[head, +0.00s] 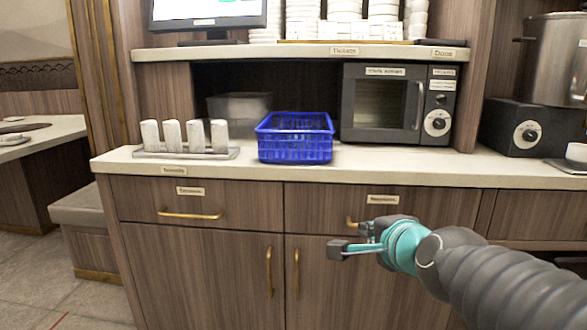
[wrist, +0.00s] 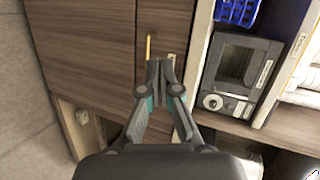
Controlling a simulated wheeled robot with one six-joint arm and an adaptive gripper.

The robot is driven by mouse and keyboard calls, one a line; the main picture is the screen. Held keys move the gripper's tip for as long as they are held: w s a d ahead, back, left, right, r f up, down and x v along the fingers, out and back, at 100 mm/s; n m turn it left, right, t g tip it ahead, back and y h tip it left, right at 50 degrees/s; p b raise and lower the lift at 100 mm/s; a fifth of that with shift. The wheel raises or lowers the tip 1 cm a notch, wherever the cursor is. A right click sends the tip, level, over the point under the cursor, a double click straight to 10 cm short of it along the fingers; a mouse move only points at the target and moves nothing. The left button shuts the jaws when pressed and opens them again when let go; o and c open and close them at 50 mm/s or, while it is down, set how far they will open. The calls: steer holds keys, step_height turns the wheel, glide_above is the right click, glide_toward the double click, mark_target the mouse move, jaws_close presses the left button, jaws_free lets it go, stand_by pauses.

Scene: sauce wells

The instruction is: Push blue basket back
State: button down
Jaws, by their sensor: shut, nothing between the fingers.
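The blue basket (head: 295,146) is a plastic openwork basket standing upright on the counter, close to the front edge, between a rack of white cylinders and the microwave. Part of it also shows at the top of the wrist view (wrist: 237,10). My gripper (head: 338,248) is in front of the cabinet, below the counter top and apart from the basket. Its fingers (wrist: 160,64) are shut and empty in the wrist view, with the cabinet fronts beyond them.
The counter (head: 395,161) has an open recess behind the basket. A rack with white cylinders (head: 172,135) stands at its left. A microwave (head: 385,103) stands at its right, and a grey bin (head: 238,106) sits back in the recess. A shelf (head: 240,53) runs above.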

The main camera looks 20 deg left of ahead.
steer(key=w+a+r+m+t+b, duration=0.1)
steer(key=w+a+r+m+t, duration=0.15)
steer(key=a+m, duration=0.3)
steer(key=w+a+r+m+t, duration=0.1)
steer(key=w+a+r+m, duration=0.15)
steer(key=a+m, duration=0.35)
steer(key=m+t+h, duration=0.2)
steer(key=m, duration=0.8)
glide_toward(292, 160)
steer(key=shift+h, duration=0.3)
steer(key=p+x, duration=0.2)
steer(key=x, duration=0.5)
steer(key=shift+a+p, duration=0.2)
steer(key=shift+p, duration=0.1)
